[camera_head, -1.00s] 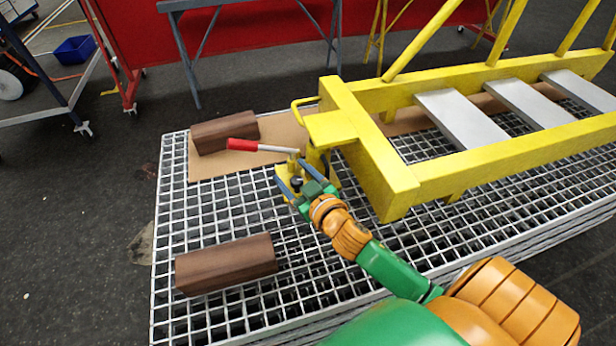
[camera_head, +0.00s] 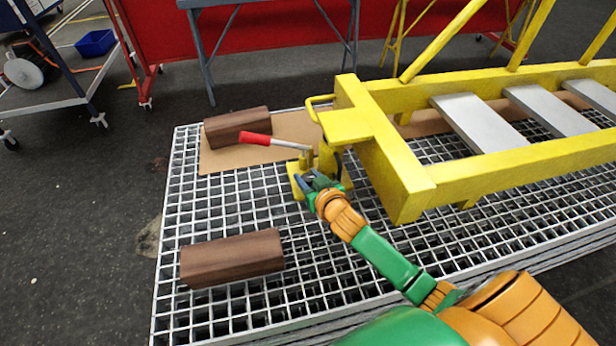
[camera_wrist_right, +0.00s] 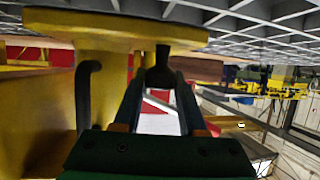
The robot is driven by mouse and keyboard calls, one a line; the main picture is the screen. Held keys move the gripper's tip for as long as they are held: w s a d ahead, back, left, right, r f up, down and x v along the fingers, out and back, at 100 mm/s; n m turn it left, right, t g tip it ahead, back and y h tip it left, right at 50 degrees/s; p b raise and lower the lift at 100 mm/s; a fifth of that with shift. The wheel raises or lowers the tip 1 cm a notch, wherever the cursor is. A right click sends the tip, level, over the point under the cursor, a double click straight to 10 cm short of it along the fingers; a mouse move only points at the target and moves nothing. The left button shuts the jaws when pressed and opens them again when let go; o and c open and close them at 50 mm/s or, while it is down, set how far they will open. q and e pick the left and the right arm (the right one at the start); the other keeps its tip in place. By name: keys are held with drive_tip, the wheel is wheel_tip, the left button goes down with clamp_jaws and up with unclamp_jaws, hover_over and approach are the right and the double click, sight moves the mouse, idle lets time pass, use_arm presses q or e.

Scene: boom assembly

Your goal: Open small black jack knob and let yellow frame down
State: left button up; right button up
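The yellow jack (camera_head: 296,167) stands on the grating under the end of the yellow frame (camera_head: 385,165). Its red-tipped handle (camera_head: 256,139) points left. My right gripper (camera_head: 308,180) is at the jack's near side. In the right wrist view the small black knob (camera_wrist_right: 162,58) sits between the tips of my right gripper (camera_wrist_right: 161,80). The fingers stand close on both sides of it and look shut on it. A black curved rod (camera_wrist_right: 85,95) shows to the left of the fingers. In the head view the knob is hidden by the gripper. My left gripper is not in view.
Two brown wooden blocks (camera_head: 236,126) (camera_head: 232,258) lie on the metal grating (camera_head: 205,220), one on the cardboard (camera_head: 222,158). The yellow frame with grey steps (camera_head: 478,122) takes up the right side. The grating between the blocks is free.

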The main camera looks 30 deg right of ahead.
clamp_jaws()
drive_tip(key=shift+r+n+y+p, duration=0.2)
drive_tip(key=shift+n+y+p, duration=0.1)
drive_tip(key=shift+p, duration=0.15)
drive_tip(key=shift+f+n+y+p, duration=0.1)
drive_tip(key=shift+n+y+p, duration=0.3)
drive_tip(key=shift+n+y, duration=0.15)
drive_tip(key=o, duration=0.8)
unclamp_jaws()
